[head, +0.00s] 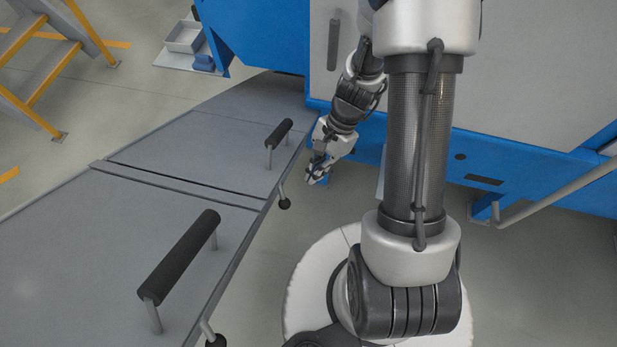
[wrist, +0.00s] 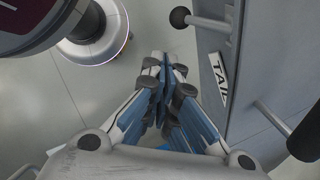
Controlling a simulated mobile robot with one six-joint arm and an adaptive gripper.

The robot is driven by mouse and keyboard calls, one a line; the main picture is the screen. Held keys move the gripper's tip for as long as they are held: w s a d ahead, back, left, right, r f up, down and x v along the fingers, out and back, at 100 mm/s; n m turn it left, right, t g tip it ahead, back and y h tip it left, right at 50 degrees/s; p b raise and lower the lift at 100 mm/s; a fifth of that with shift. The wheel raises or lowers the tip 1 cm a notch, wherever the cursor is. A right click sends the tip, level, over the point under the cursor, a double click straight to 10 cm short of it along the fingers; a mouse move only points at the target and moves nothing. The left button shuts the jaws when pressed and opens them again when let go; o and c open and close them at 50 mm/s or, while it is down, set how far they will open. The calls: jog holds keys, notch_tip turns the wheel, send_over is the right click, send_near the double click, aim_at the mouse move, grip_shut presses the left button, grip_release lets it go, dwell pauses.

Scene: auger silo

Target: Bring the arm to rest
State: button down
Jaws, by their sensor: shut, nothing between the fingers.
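My gripper (head: 316,174) hangs low in the head view, pointing down and to the left, just right of the grey panel's edge. In the wrist view my gripper (wrist: 166,62) is shut, with its fingertips together and nothing between them. It appears apart from the panel and its handles. My arm comes down in front of the blue machine, and its large link covers part of that machine in the head view.
A grey panelled surface (head: 90,240) with black handles (head: 180,257) and ball-ended levers (head: 284,203) lies left of my gripper. A blue machine (head: 265,30) stands behind. Yellow-edged steps (head: 45,75) and a tray (head: 185,38) are at upper left. Floor below my gripper is clear.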

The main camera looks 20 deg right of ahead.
jog(key=s+p+v, duration=0.1)
jog(key=v, duration=0.5)
jog(key=shift+p, duration=0.35)
jog(key=shift+w+d, duration=0.15)
jog(key=s+a+r+n+t+h, duration=0.15)
jog(key=r+n, duration=0.25)
jog(key=r, duration=0.4)
jog(key=s+a+r+n+t+h, duration=0.1)
jog(key=a+r+n+h, duration=0.15)
jog(key=r, duration=0.55)
jog(key=s+a+r+n+t, duration=0.1)
jog(key=s+r+n+t, duration=0.3)
jog(key=s+r+n, duration=0.3)
notch_tip(320, 180, up, 2)
jog(key=shift+s+a+r+h, duration=0.3)
jog(key=shift+s+h, duration=0.1)
jog(key=shift+s, duration=0.15)
